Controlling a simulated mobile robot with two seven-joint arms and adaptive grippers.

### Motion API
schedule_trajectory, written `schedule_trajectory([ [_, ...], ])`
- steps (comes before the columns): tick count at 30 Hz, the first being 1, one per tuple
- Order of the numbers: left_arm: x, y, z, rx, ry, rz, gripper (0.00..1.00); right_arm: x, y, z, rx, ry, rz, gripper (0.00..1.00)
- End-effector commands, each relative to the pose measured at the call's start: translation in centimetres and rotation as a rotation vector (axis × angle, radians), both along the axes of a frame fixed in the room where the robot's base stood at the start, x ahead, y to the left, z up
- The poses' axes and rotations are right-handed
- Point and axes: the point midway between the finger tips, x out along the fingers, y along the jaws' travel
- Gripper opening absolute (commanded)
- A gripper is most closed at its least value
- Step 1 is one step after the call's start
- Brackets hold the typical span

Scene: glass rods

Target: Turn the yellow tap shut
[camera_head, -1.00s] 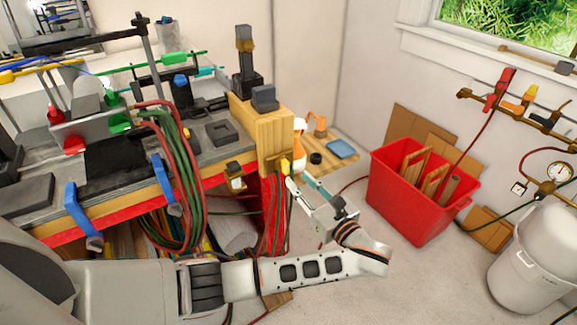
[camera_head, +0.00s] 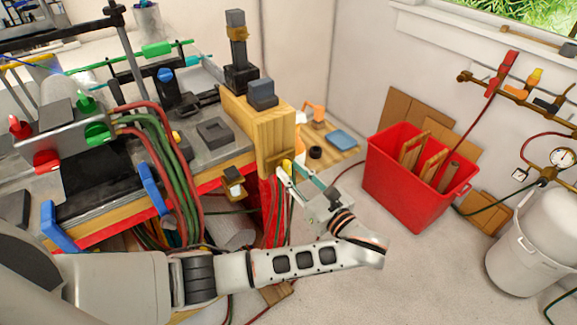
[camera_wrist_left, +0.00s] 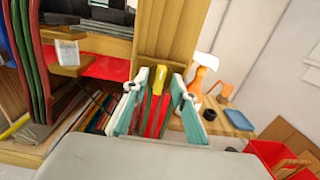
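A yellow tap handle (camera_head: 287,165) shows at the end of the wooden bench block, beside a brown metal bracket. In the left wrist view the yellow handle (camera_wrist_left: 159,80) points upright between the fingers. My left gripper (camera_head: 285,172) is at the handle. In the wrist view my left gripper (camera_wrist_left: 157,95) is open, one finger on each side of the handle with a gap visible. I cannot tell whether either finger touches it. The tap's body is hidden behind the fingers. My right gripper is out of view.
The wooden block (camera_head: 262,122) rises just behind the gripper. Red and green hoses (camera_head: 160,150) hang left of it. A red bin (camera_head: 405,178) stands to the right on the floor. A white tank (camera_head: 530,250) is at far right. Floor between is mostly clear.

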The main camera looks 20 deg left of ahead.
Motion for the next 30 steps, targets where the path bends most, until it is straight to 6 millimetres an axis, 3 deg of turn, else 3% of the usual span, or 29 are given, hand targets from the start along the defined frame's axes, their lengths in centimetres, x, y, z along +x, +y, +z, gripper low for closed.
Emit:
schedule_trajectory([
  [12,-0.2,-0.14,0.0,0.0,0.0,-0.001,0.26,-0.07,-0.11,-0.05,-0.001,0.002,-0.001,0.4],
  [13,-0.19,-0.14,0.01,0.0,0.0,-0.001,0.24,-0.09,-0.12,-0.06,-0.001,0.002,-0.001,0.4],
  [16,-0.18,-0.14,0.01,0.001,-0.001,-0.001,0.0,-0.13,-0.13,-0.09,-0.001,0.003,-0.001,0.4],
  [30,-0.15,-0.1,0.05,0.034,0.041,0.001,0.0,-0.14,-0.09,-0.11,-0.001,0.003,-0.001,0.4],
])
